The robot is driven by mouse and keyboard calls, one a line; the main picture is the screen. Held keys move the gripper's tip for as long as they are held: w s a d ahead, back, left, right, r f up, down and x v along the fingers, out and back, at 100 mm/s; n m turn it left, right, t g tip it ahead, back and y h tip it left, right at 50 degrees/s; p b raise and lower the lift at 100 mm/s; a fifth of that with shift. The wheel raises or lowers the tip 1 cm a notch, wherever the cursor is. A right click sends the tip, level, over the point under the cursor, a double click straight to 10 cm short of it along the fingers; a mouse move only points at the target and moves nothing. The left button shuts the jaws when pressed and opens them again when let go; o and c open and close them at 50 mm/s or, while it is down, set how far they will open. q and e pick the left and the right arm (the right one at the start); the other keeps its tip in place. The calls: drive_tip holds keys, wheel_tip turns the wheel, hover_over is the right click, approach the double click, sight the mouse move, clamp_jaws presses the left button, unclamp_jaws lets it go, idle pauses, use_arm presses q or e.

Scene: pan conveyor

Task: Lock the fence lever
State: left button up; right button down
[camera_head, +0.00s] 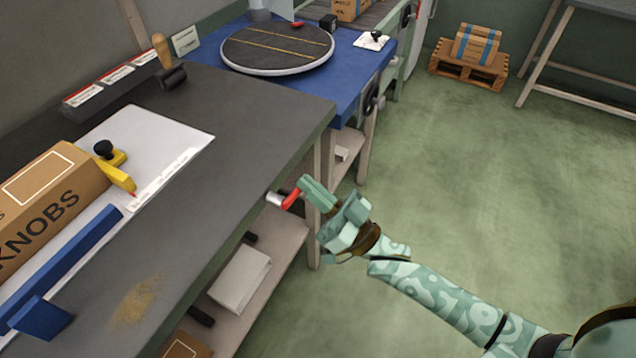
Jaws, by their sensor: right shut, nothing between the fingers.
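A red lever (291,199) with a short metal barrel sticks out from the front edge of the dark workbench (255,110). My right gripper (308,187) is shut and empty, with its fingertips right beside the red lever's outer end. I cannot tell whether they touch it. A long blue fence (75,250) lies along the white plate on the bench at the left. A yellow piece (120,175) with a black knob and a red tip sits on the plate. My left gripper is not in view.
A cardboard box marked KNOBS (45,205) stands by the blue fence. A stamp (168,65) stands at the bench's back edge. A round turntable (278,47) sits on the blue table beyond. Shelves lie under the bench.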

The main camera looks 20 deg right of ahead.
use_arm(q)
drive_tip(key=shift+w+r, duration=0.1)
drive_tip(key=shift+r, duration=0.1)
use_arm(e)
drive_tip(key=shift+m, duration=0.3)
